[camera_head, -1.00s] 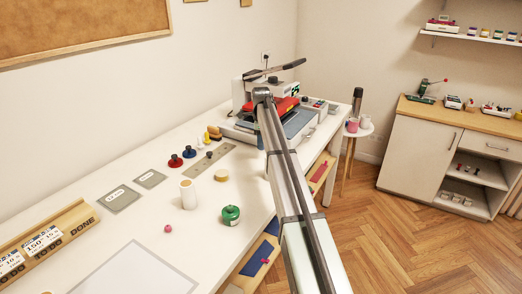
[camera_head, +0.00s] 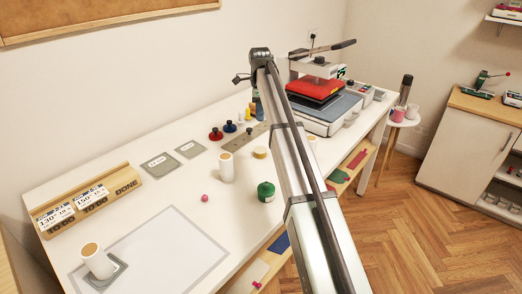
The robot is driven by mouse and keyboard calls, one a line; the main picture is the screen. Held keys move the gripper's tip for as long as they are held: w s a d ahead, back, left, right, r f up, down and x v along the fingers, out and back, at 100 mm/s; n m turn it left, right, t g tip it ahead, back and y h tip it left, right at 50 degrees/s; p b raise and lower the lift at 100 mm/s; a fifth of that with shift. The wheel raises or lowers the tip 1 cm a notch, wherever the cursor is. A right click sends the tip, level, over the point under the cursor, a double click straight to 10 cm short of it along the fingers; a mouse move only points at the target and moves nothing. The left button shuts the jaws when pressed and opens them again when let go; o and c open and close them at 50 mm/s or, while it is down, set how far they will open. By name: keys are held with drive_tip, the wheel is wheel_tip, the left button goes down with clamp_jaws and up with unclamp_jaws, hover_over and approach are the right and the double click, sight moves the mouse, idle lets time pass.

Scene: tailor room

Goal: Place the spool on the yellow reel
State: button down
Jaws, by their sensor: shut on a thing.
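My gripper (camera_head: 258,102) hangs below the wrist at the far end of my arm, mostly hidden behind the arm links. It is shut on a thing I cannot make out. A low yellow reel (camera_head: 261,153) lies flat in front of the grey strip. I cannot tell which spool the task names. A green spool-like thing (camera_head: 266,192) stands nearer the front edge.
A grey strip (camera_head: 240,140) bears a small dark knob. A white cylinder (camera_head: 227,168) stands left of the reel. A heat press (camera_head: 322,100) with a red plate stands at the right. A pink ball (camera_head: 205,198) and a white mat (camera_head: 160,252) lie in front. The table's left-middle is mostly clear.

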sight(260, 149)
drive_tip(key=shift+s+a+f+m, duration=0.1)
drive_tip(key=shift+s+f+m, duration=0.65)
drive_tip(key=shift+f, duration=0.95)
drive_tip(key=shift+s+a+f+m, duration=0.1)
drive_tip(key=shift+s+f+m, duration=0.65)
drive_tip(key=shift+f, duration=0.95)
drive_tip(key=shift+s+a+f+m, duration=0.1)
drive_tip(key=shift+s+f+m, duration=0.65)
drive_tip(key=shift+f, duration=0.95)
drive_tip(key=shift+f, duration=0.1)
drive_tip(key=c, duration=0.9)
unclamp_jaws()
drive_tip(key=shift+c, duration=0.2)
wheel_tip(260, 149, up, 12)
drive_tip(key=shift+d, duration=0.15)
